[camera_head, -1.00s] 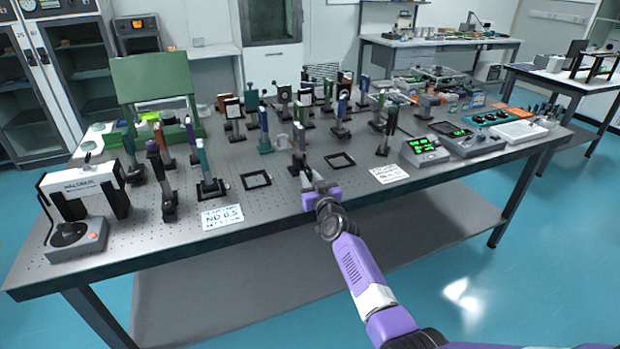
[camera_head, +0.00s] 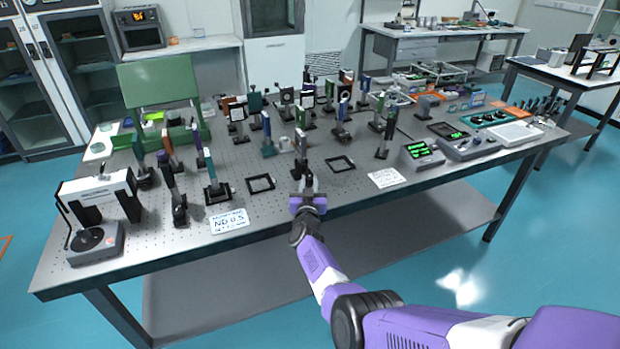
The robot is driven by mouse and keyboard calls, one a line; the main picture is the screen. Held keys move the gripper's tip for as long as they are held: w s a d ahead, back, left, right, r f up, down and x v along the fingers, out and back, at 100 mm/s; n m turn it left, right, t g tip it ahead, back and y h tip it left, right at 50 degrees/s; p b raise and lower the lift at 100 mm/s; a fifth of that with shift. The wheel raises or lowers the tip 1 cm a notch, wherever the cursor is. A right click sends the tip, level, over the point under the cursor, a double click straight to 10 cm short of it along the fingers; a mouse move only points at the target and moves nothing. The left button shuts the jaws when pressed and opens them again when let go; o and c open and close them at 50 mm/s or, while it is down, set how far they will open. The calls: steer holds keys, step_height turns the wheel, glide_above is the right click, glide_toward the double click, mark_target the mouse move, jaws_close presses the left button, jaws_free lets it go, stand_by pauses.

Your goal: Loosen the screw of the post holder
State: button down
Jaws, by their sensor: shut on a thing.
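A dark post holder (camera_head: 300,165) stands upright near the front edge of the optical table, between two flat black square frames. My gripper (camera_head: 307,187) is at the front edge of the table, right in front of the lower part of this post holder. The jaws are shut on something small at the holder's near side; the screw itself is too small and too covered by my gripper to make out. My purple and white arm reaches up to it from the lower right.
The optical table (camera_head: 265,215) holds several other posts behind and to the left. Black square frames (camera_head: 260,184) and (camera_head: 340,163) lie flat on either side. A white ND 0.5 card (camera_head: 229,221) lies at the front left.

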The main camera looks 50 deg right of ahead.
steer(key=shift+s+m+g+h, duration=0.1)
steer(key=shift+m+g+h, duration=0.2)
steer(key=shift+m+g, duration=0.2)
steer(key=c, duration=1.2)
jaws_free()
steer(key=shift+a, duration=0.1)
steer(key=shift+s+a+r+p, duration=0.1)
steer(key=shift+a+p, duration=0.25)
steer(key=shift+a, duration=0.2)
steer(key=shift+p+v, duration=1.4)
steer(key=shift+v, duration=1.95)
steer(key=shift+s+d, duration=0.1)
steer(key=shift+s, duration=0.1)
